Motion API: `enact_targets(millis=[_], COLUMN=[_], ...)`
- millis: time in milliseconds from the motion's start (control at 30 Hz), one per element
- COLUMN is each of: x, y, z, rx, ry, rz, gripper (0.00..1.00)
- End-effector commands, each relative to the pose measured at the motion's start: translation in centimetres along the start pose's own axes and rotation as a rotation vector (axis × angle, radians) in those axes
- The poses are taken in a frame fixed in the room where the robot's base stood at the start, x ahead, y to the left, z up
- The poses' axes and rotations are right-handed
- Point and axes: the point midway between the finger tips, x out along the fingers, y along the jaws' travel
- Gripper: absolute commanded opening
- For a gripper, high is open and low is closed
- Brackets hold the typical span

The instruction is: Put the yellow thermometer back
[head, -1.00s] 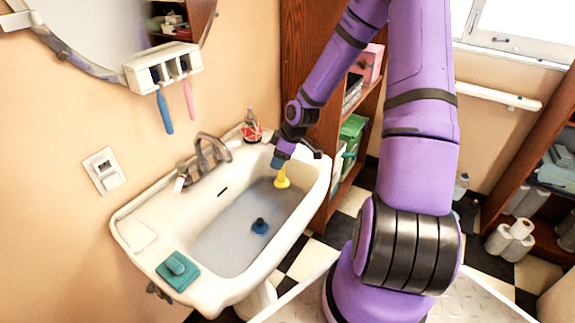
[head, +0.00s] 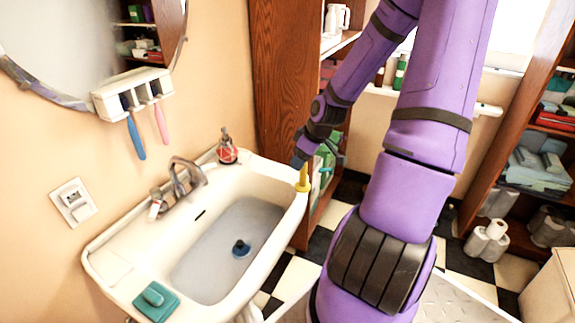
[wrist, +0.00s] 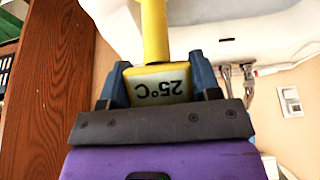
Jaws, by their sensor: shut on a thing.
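The yellow thermometer (head: 303,178) is in my gripper, at the right rim of the white basin (head: 115,236) in the head view. In the wrist view the thermometer (wrist: 154,40) runs up between the fingers, and its display reads 25°C upside down. My gripper (wrist: 158,84) is shut on its display end, one blue finger on each side. The display end is hidden by the fingers in the head view. The basin also shows at the top of the wrist view (wrist: 205,42).
A blue stopper-like piece (head: 241,248) lies in the grey water. A red-and-clear bottle (head: 227,148) stands on the basin's back corner, beside the tap (head: 184,178). A teal soap dish (head: 153,300) is at the front left. A wooden shelf unit (head: 283,80) rises just behind my gripper.

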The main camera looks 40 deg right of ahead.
Motion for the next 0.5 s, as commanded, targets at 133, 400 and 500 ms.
enact_targets(millis=[133,400,500], x=[1.1,3.3,4.1], y=[2.1,6.6,8.2], z=[-1.9,-5.6,-6.9], rx=[-0.003,-0.003,-0.002], ry=[0.002,0.002,0.002], rz=[0.0,0.0,0.0], gripper=[0.11,0.11,0.11])
